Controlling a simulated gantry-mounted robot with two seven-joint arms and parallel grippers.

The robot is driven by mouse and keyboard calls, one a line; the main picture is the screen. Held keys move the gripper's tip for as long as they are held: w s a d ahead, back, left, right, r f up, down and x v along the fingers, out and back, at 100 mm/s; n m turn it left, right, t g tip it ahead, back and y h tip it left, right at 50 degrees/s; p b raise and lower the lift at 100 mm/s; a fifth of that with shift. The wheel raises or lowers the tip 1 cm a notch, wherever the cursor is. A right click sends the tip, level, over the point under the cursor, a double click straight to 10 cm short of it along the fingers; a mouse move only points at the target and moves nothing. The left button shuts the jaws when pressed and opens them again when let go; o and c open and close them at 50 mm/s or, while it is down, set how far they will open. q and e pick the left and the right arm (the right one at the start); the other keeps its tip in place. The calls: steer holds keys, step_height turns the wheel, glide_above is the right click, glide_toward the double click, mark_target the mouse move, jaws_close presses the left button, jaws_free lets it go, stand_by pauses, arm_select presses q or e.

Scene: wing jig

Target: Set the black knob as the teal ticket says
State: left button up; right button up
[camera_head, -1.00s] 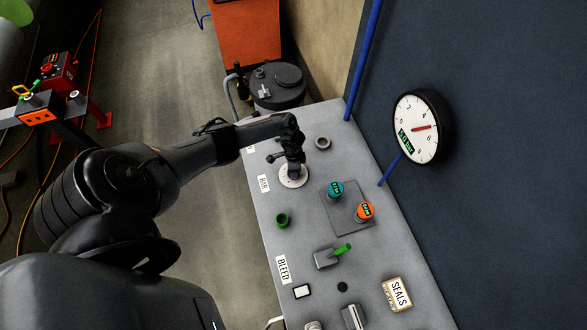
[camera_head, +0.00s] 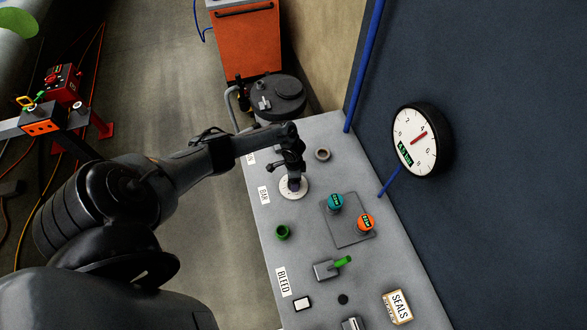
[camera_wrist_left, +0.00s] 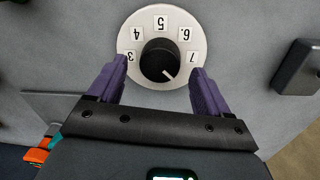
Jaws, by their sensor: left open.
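The black knob (camera_wrist_left: 159,61) sits at the centre of a white round dial (camera_wrist_left: 146,18) marked 3, 4, 5, 6 and 7. Its white pointer line points to the lower right, past the 7 label. My left gripper (camera_wrist_left: 154,78) is open, with one purple finger on each side of the knob and a gap to it. In the head view the left gripper (camera_head: 293,184) is over the dial (camera_head: 301,190), and the knob is hidden. A teal round unit (camera_head: 335,203) with a small display stands on the bench. No teal ticket can be made out. My right gripper is out of view.
An orange round unit (camera_head: 365,223) stands beside the teal one on a grey plate. A green ring (camera_head: 282,232), a green-handled lever (camera_head: 342,262) and a SEALS card (camera_head: 397,307) are on the bench. A gauge (camera_head: 415,140) with a red needle is on the wall.

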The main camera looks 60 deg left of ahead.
arm_select(q)
step_height(320, 180, up, 9)
steer(key=shift+a, duration=0.3)
steer(key=shift+w+f, duration=0.1)
stand_by(0.4)
